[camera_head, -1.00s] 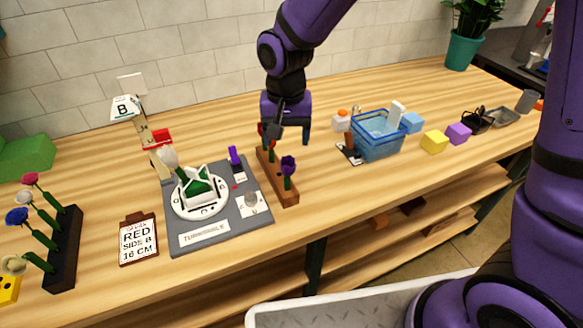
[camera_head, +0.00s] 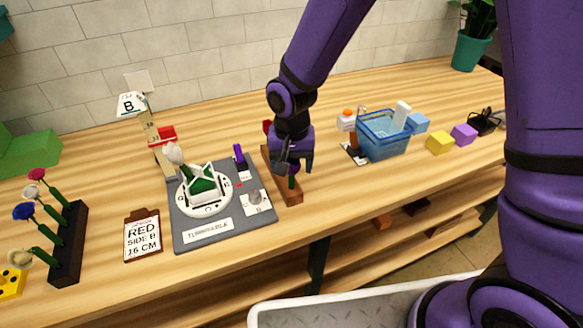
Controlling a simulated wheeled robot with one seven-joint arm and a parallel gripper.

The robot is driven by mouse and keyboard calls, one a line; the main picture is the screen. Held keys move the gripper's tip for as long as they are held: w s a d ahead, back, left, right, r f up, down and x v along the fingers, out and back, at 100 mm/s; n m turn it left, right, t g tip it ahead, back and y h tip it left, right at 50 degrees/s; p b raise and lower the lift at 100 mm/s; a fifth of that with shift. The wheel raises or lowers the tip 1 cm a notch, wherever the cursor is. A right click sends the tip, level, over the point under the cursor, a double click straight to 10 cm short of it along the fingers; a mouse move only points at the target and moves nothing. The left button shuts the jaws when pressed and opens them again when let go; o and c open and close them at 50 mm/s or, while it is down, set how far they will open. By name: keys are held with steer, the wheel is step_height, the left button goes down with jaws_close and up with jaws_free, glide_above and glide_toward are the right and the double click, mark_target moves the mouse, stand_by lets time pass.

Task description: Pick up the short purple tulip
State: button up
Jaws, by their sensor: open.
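The purple tulip stands upright in the front of a brown wooden block stand (camera_head: 293,198). Its green stem (camera_head: 292,183) shows, but its dark purple head is mostly hidden by my gripper (camera_head: 295,166). My gripper points down over this flower with its fingers open around or just beside the head; I cannot tell which. A red flower (camera_head: 267,127) stands at the back of the same stand, partly hidden behind my gripper.
A grey turntable board (camera_head: 190,238) with a white flower lies left of the stand. A blue basket (camera_head: 385,145) stands to the right. A sign reading RED SIDE B 16 CM (camera_head: 142,238) and a dark flower rack (camera_head: 70,250) are at left.

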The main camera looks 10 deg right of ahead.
steer(key=c, duration=0.8)
